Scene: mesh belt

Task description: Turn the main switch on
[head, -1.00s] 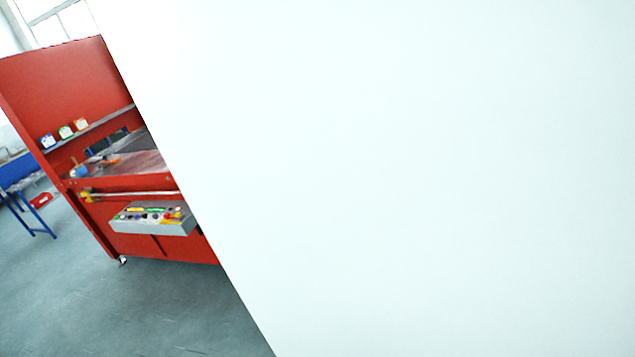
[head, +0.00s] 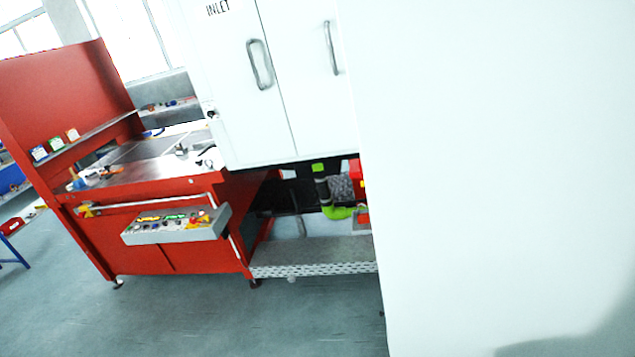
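No main switch can be made out for certain. A grey control box (head: 170,235) with several small coloured buttons or knobs on its sloped top is fixed to the front of a red machine (head: 150,258). The controls are too small to tell apart. My gripper is not in view.
A large plain white surface (head: 490,180) fills the right side, close to the camera. A white cabinet (head: 265,90) with two handles and "INLET" lettering hangs over a grey perforated ledge (head: 315,270). A blue-legged table stands at far left. Grey floor (head: 200,320) is clear in front.

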